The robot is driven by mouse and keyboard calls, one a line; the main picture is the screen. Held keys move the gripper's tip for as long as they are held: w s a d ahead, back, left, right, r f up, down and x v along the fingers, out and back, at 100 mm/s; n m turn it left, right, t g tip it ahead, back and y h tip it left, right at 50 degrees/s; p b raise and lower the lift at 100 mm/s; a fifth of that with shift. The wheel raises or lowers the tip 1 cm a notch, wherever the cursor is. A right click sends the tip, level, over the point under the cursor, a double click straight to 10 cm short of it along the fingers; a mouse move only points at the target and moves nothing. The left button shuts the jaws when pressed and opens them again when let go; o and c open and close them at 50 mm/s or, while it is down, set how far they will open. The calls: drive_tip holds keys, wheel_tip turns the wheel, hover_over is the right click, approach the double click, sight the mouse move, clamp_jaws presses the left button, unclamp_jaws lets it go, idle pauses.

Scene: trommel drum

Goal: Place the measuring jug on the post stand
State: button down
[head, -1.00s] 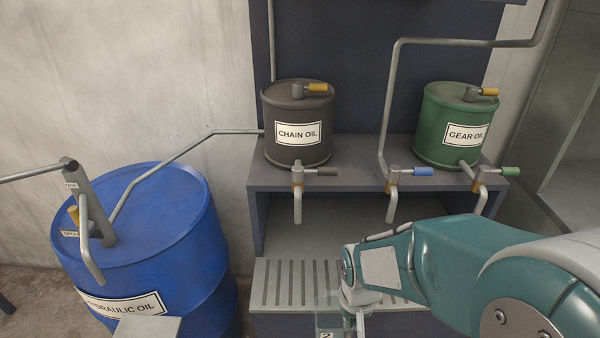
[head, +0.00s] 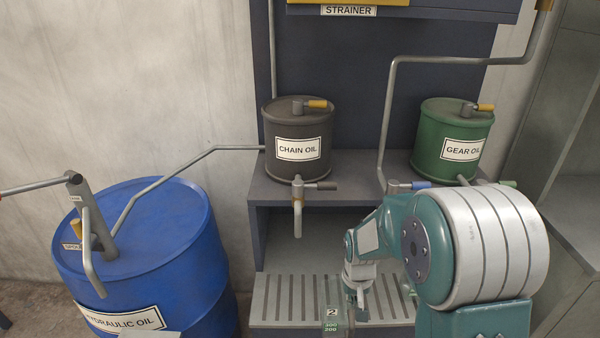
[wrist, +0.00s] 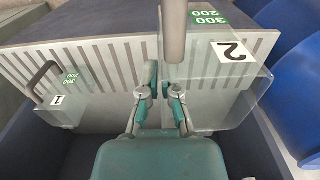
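A clear measuring jug marked 2 (head: 331,318) shows at the bottom of the head view, partly cut off by the frame. In the head view my gripper (head: 357,300) is just right of the jug, in front of the slotted tray. A pale flat top (head: 150,335) peeks in at the bottom left; I cannot tell if it is the post stand.
A second clear jug marked 1 (wrist: 62,105) is on the slotted tray (head: 290,290). A blue hydraulic oil drum (head: 150,240) stands left. Chain oil (head: 297,125) and gear oil (head: 470,125) cans sit on the shelf above, with taps (head: 297,205) jutting forward.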

drive_tip(key=w+d+f, duration=0.2)
drive_tip(key=w+f, duration=0.2)
drive_tip(key=w, duration=0.2)
drive_tip(key=shift+w+d+f, duration=0.35)
drive_tip(key=shift+s+f, duration=0.1)
